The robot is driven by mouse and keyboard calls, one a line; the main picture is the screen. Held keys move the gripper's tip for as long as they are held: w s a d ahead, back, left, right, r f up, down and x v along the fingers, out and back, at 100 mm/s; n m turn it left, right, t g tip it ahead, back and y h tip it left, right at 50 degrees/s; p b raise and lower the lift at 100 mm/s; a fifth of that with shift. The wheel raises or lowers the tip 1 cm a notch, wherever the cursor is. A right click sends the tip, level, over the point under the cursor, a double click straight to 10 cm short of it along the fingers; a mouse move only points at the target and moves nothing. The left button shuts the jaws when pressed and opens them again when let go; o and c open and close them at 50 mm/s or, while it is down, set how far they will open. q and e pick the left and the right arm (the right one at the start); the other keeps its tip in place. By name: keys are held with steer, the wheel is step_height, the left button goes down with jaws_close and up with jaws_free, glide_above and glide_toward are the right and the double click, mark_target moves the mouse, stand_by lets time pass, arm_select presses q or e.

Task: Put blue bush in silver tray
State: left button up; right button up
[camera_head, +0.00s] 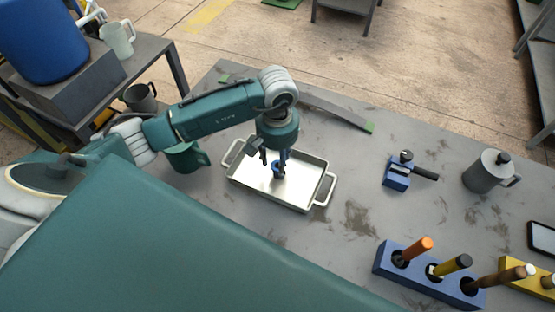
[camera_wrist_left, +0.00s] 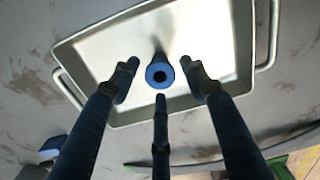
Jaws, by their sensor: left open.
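The silver tray (camera_head: 250,185), a shallow rectangle with a handle at each end, lies on the grey table. The blue bush (camera_head: 278,172), a short ring with a dark hole, is inside the tray's outline, below my left gripper (camera_head: 273,158). In the left wrist view, the bush (camera_wrist_left: 160,74) shows end-on over the tray floor (camera_wrist_left: 205,38), with a dark shadow beside it. My left gripper's three dark fingers are spread open around the bush, with visible gaps. I cannot tell whether the bush rests fully on the tray floor. My right gripper is not in view.
A blue block (camera_head: 395,262) with upright tool handles stands at the front right. A blue clamp-like tool (camera_head: 397,178) and a grey lidded pot (camera_head: 487,173) are right of the tray. A green mug (camera_head: 187,158) stands beneath my left arm.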

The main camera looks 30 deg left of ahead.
arm_select(q)
step_height(320, 180, up, 12)
steer(key=b, duration=0.3)
steer(key=shift+b, duration=0.4)
